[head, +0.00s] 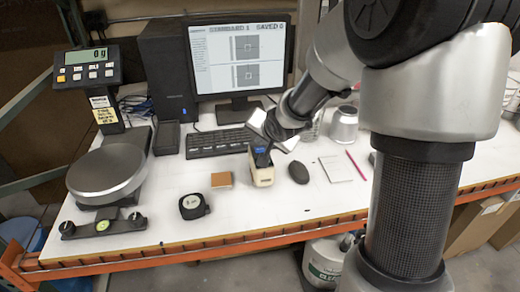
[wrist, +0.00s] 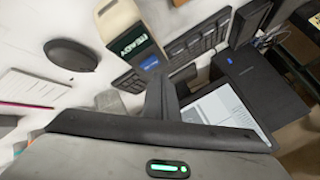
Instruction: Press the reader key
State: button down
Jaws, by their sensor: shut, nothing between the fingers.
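The reader, a small beige handheld device (head: 263,177), stands on the white table in front of the keyboard. In the wrist view the reader (wrist: 118,22) shows a dark green lettered face and a small blue patch (wrist: 150,63) at its end, which may be the key. My gripper (head: 262,158) is shut and empty, its dark fingers pointing down at the top of the reader. In the wrist view my gripper (wrist: 160,92) has its fingers close to the blue patch. I cannot tell whether they touch it.
A keyboard (head: 220,142) and a monitor (head: 238,58) stand behind. A dark mouse (head: 298,172) lies just right of the reader, and an orange-brown block (head: 222,180) to its left. The table front is clear.

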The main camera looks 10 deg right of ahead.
jog(key=shift+f, duration=0.15)
jog(key=shift+f+b, duration=0.3)
jog(key=shift+b, duration=0.05)
jog(key=shift+f+b, duration=0.3)
jog(key=shift+f, duration=0.05)
dwell(0.7)
dwell(0.4)
jog(key=shift+r+p, duration=0.8)
jog(key=shift+p, duration=0.05)
notch_tip(320, 180, up, 5)
jog(key=p, duration=0.5)
dwell(0.5)
